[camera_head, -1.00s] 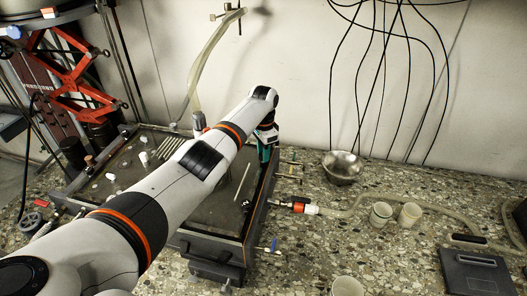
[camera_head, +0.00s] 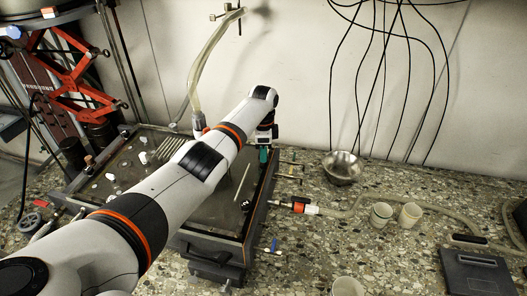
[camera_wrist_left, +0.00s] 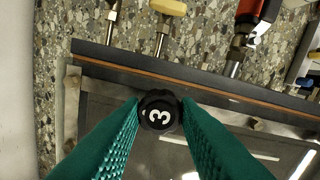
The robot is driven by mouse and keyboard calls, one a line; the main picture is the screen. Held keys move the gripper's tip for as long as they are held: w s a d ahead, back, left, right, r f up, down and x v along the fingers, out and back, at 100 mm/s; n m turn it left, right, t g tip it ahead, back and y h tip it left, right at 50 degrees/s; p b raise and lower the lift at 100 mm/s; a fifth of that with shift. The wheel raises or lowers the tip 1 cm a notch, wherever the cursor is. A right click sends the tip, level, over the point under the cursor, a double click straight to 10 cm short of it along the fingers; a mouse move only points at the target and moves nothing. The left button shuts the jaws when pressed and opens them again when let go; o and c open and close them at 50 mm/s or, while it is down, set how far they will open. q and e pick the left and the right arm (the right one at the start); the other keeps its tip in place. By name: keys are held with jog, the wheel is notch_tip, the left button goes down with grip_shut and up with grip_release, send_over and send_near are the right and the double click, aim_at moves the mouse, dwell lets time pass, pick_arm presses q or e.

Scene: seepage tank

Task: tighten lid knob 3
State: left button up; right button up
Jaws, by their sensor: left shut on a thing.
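Lid knob 3 (camera_wrist_left: 159,111) is a black round knob with a white "3", seen from above in the left wrist view. The green ribbed fingers of my left gripper (camera_wrist_left: 160,122) close on it from both sides. In the head view my left gripper (camera_head: 264,154) is at the far right corner of the tank (camera_head: 236,246), and the knob is hidden there by the gripper. The tank's lid (camera_head: 205,208) lies flat, partly covered by my left arm. My right gripper is in neither view.
Valve fittings stick out from the tank's right side, one joined to a clear hose (camera_head: 345,207). A metal bowl (camera_head: 342,167), pale cups (camera_head: 409,214) and a dark flat box (camera_head: 476,272) stand on the speckled counter. Black cables hang on the wall behind.

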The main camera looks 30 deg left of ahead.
pick_arm(q)
jog(key=shift+r, duration=0.15)
jog(key=o, duration=1)
jog(key=shift+c, duration=0.2)
notch_tip(320, 180, up, 12)
jog(key=b, duration=0.2)
